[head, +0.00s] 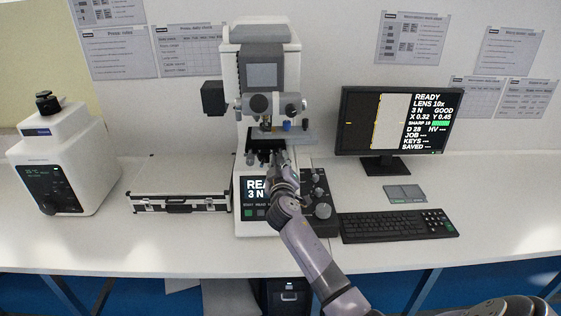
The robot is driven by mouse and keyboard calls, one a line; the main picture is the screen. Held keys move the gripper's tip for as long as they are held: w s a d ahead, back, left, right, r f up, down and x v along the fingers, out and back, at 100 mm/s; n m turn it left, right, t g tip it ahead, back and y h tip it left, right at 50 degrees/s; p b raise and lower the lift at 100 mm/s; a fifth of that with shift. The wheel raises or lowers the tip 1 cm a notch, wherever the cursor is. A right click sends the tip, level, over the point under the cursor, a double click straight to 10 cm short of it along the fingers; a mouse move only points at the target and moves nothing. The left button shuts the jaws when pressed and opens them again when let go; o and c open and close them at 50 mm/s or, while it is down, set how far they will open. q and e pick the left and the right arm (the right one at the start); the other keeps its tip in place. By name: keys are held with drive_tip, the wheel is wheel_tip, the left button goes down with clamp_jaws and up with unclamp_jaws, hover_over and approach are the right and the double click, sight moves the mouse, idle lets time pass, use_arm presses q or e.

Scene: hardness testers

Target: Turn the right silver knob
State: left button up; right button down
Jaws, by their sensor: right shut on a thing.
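The hardness tester (264,40) stands at the back middle of the bench, with a small screen and a stage (300,136) below its head. My right arm comes in from the lower right, and its gripper (279,158) is at the front of the stage, just under its edge. The gripper is shut on what appears to be the right silver knob, which the fingers and wrist hide. I cannot tell how far the knob is turned. My left gripper is not in view.
A control panel (322,186) with dials is partly behind my arm. A silver case (182,188) lies left of the tester. A white machine (64,158) stands far left. A monitor (398,122), keyboard (397,226) and grey pad (404,194) are right. The bench's far right is clear.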

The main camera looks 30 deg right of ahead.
drive_tip(key=shift+f+m+b, duration=0.3)
drive_tip(key=shift+m+b, duration=0.4)
drive_tip(key=shift+b, duration=0.35)
drive_tip(key=shift+a+r+m+b, duration=0.1)
drive_tip(key=shift+r+m+b, duration=0.05)
drive_tip(key=shift+m+b, duration=0.35)
drive_tip(key=shift+r, duration=0.1)
drive_tip(key=c, duration=1.4)
unclamp_jaws()
drive_tip(key=v, duration=1.2)
drive_tip(key=shift+s, duration=0.1)
